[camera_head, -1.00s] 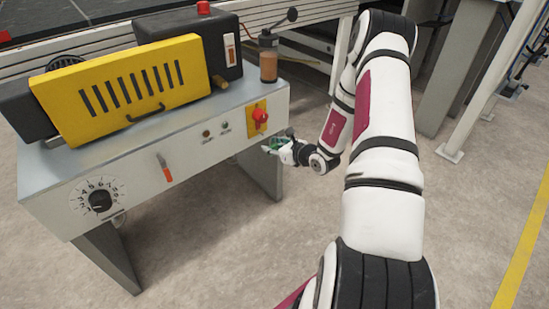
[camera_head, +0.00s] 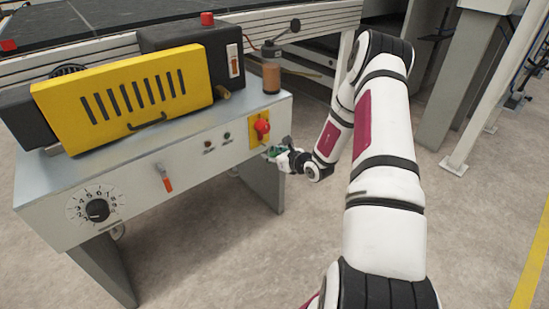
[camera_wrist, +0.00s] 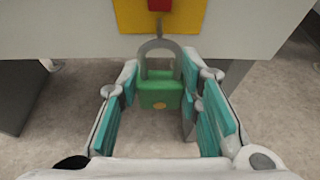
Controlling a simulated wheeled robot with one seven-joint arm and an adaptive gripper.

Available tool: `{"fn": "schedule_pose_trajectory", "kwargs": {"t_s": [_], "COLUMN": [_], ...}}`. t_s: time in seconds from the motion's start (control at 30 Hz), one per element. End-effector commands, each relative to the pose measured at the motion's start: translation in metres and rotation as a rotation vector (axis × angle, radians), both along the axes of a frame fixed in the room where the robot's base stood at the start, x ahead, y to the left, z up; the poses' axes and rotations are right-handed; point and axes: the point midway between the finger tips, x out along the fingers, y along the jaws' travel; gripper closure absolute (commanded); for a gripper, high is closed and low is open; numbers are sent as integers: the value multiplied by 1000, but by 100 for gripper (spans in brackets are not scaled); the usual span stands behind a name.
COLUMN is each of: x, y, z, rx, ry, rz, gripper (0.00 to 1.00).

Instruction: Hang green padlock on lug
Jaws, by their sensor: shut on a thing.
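The green padlock (camera_wrist: 160,93) is in the wrist view, upright with its grey shackle on top, between the fingers of my gripper (camera_wrist: 160,104). My gripper is shut on its body. A red knob (camera_head: 262,126) sits on the yellow plate. In the head view my gripper (camera_head: 274,153) is just below and right of the plate, and only a bit of green shows. The lug itself cannot be made out clearly.
The grey machine front (camera_head: 185,160) carries a dial (camera_head: 97,210) and an orange-handled lever (camera_head: 165,178). A yellow slotted guard (camera_head: 125,95) and a bottle with an amber body (camera_head: 271,77) stand on top.

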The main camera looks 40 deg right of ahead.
Motion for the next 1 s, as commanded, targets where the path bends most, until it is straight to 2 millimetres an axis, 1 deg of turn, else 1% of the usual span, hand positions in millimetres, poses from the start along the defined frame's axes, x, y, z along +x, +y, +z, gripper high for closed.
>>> {"fn": "schedule_pose_trajectory", "kwargs": {"t_s": [0.73,0.83,0.87,1.0], "x": [41,46,47,53], "y": [2,2,3,5], "z": [-4,-8,-9,-12], "rx": [1,0,0,1], "ry": [-2,-2,-2,-2], "rz": [0,1,1,5], "gripper": [99,98,100,100]}}
